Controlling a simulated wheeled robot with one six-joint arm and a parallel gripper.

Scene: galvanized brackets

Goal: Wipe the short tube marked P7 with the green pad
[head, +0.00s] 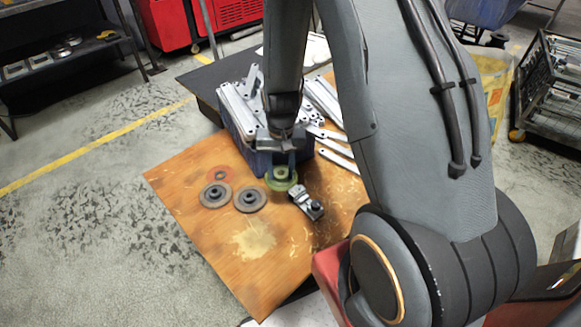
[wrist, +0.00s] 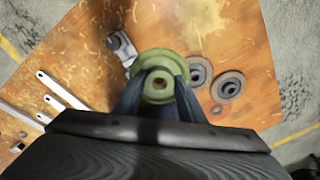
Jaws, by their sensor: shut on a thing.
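My gripper (head: 281,168) points down over the wooden tabletop, in front of the blue box. In the wrist view my gripper (wrist: 158,92) has its two dark fingers closed on a round green piece, which I take for the green pad (wrist: 158,58). In the head view the green pad (head: 282,186) shows as a disc under the fingers. A paler ring with a brown hole shows at its middle; whether this is a separate part I cannot tell. I see no legible P7 mark and cannot pick out the short tube for sure.
Two grey flanged discs (head: 216,194) (head: 250,198) lie left of the gripper, near a reddish ring (head: 220,174). A metal clamp (head: 306,202) lies close on the right. The blue box (head: 262,160) holds metal brackets (head: 240,102). The front tabletop (head: 215,238) is clear.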

